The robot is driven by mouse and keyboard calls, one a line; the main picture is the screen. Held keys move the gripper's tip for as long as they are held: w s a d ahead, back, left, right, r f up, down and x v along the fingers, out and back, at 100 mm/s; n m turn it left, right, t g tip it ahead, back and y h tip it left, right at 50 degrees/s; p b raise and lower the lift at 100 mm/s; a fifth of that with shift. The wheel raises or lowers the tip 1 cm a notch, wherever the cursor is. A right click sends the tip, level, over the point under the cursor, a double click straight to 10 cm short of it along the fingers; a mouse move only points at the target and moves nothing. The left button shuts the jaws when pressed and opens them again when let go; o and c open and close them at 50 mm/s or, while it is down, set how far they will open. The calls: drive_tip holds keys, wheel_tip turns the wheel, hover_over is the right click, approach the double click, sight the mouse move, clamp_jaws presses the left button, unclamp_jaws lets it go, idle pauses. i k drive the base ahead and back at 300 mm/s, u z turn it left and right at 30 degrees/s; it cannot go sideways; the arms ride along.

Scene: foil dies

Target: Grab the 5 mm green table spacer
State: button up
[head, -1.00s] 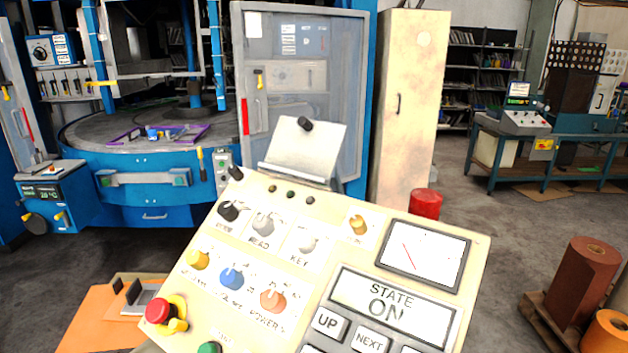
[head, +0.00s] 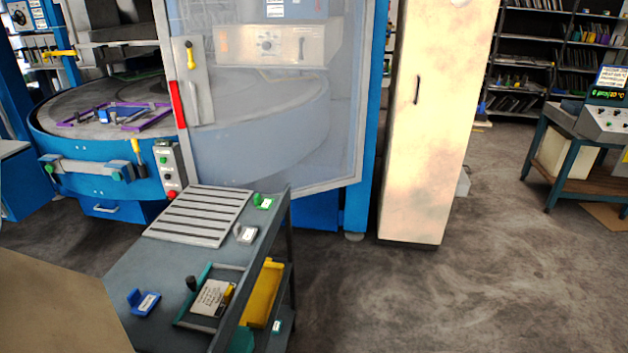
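A small green piece with a white label (head: 264,202) lies at the far right corner of the grey cart top (head: 150,262). It looks like a spacer, but its label is too small to read. A similar grey piece with a white label (head: 245,234) lies nearer along the same right side. A blue piece with a white label (head: 143,301) lies at the front left of the cart top. My gripper is not in view.
A slatted grey panel (head: 200,215) covers the cart's back. A teal-edged tray (head: 207,322) sits at its front, and a yellow bin (head: 263,293) is below. Behind stand a blue machine (head: 95,185) and a beige cabinet (head: 432,120). Open floor (head: 460,295) lies right.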

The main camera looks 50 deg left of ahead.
sight(264, 203)
drive_tip(key=i, duration=1.25)
drive_tip(key=z, duration=3.95)
drive_tip(key=k, duration=2.7)
drive_tip(key=z, duration=1.6)
